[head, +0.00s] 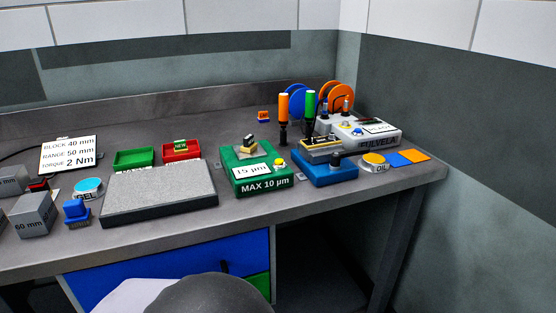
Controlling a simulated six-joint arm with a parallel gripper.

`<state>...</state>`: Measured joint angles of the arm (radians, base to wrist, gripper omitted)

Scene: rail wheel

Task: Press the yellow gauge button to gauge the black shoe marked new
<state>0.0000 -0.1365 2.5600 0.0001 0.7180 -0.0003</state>
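The green gauge block (262,187) stands right of the middle of the bench in the head view. Its display (250,171) reads 15 µm and its front reads MAX 10 µm. The yellow button (280,163) sits on its right side, with nothing touching it. A small dark and beige piece (249,144) stands on top of the gauge; no marking on it is legible. A NEW label (180,146) shows at the red tray (181,155); whether a black shoe lies there I cannot tell. My gripper is not in view; a dark rounded part at the bottom edge seems mine.
A grey stone plate (160,194) lies left of the gauge, with a green tray (134,159) behind it. A blue fixture (328,169) stands close on the right, before upright orange and green-handled drivers (310,112). The orange OIL pot (374,161) is farther right.

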